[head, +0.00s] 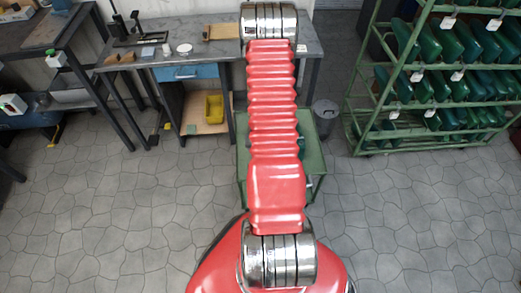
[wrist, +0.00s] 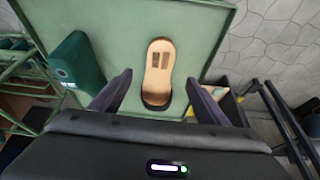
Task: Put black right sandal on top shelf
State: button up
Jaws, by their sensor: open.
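One sandal (wrist: 159,62) shows in the wrist view, with a tan footbed, two dark marks on it and a dark edge at its near end. I cannot tell whether it is the right one of a pair. It lies on a green surface (wrist: 115,22), apparently the top of the green cart (head: 313,165) in the head view. My gripper (wrist: 159,78) is open, its two dark fingers on either side of the sandal's near end, with gaps between. I cannot tell its height above the sandal. The head view hides gripper and sandal behind my red arm.
A green shelf rack (head: 352,110) with rows of green shoe lasts stands at the right. A dark green block-like piece (wrist: 75,58) is left of the sandal. A grey workbench (head: 140,62) with a yellow bin (head: 214,108) below stands at the back left. A grey waste bin (head: 325,115) stands near the cart.

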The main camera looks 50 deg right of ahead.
jog(key=shift+v, duration=1.05)
jog(key=w+a+r+n+t, duration=0.15)
jog(key=w+a+r, duration=0.35)
jog(key=r, duration=0.5)
jog(key=w+a+r+n+y, duration=0.1)
jog(key=w+a+r+n, duration=0.1)
jog(key=a+r, duration=0.6)
jog(key=w+a+r+n, duration=0.2)
jog(key=w+a+r, duration=0.25)
jog(key=r, duration=0.65)
jog(key=s+a+r+n+y, duration=0.1)
jog(key=s+a+r+n, duration=0.1)
jog(key=s+a+r, duration=0.5)
jog(key=s+a+r+n+t+y, duration=0.1)
jog(key=s+a+r+n, duration=0.1)
jog(key=s+a+r, duration=0.6)
jog(key=shift+s+a+r+n+y, duration=0.35)
jog(key=shift+a+r, duration=0.6)
jog(key=shift+a, duration=2.35)
